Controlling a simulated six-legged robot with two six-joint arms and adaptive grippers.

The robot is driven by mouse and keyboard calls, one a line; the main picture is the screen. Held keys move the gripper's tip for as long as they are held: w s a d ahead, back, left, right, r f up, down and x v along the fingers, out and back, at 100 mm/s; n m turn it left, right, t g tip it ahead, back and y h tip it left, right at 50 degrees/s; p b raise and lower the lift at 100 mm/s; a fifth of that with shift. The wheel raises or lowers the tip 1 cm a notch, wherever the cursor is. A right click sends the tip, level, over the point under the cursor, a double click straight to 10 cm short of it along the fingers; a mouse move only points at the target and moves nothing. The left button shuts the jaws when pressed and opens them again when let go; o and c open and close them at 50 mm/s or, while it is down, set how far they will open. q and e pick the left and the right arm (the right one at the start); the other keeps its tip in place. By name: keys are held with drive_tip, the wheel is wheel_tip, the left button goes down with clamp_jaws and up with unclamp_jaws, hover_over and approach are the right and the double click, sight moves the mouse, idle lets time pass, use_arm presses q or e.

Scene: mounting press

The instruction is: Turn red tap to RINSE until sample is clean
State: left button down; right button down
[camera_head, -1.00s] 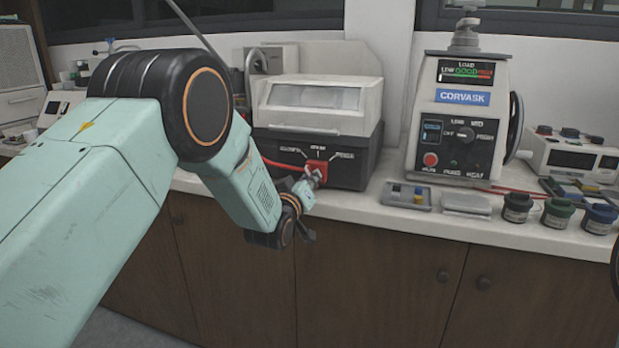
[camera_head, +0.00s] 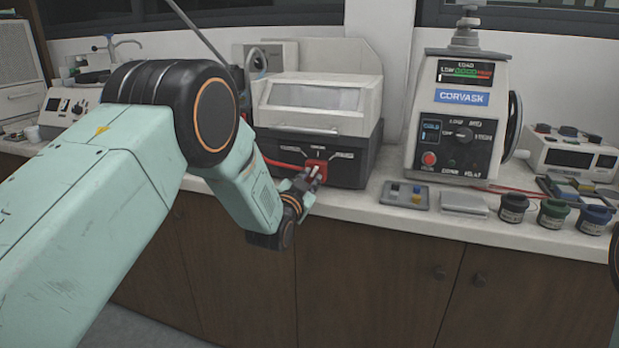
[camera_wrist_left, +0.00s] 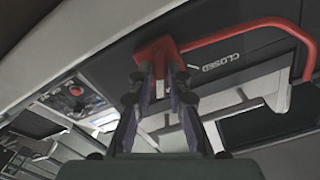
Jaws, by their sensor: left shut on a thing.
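The red tap (camera_head: 317,167) sits on the front of a black-based machine (camera_head: 345,160) with a pale hood. White position labels surround the tap. My left gripper (camera_head: 313,177) is at the tap, its fingers partly against it. In the left wrist view the red tap (camera_wrist_left: 155,52) shows just beyond the fingertips (camera_wrist_left: 160,85), which are shut on its handle. A "CLOSED" label (camera_wrist_left: 221,61) is printed on the black panel beside it. The other labels are too blurred to read. I cannot make out a sample. My right gripper is not in view.
A red hose (camera_head: 282,163) runs to the tap from the left. The CORVASK press (camera_head: 462,125) stands to the right. A small grey tray (camera_head: 404,196) and several jars, one black (camera_head: 512,208), line the counter's front. Wooden cupboards (camera_head: 370,270) are below.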

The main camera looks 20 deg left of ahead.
use_arm(q)
drive_tip(key=shift+m, duration=1.7)
drive_tip(key=shift+p, duration=0.3)
drive_tip(key=c, duration=1.3)
unclamp_jaws()
drive_tip(key=shift+s, duration=0.15)
drive_tip(key=s, duration=1.1)
drive_tip(key=shift+s+a, duration=0.2)
drive_tip(key=shift+s, duration=0.2)
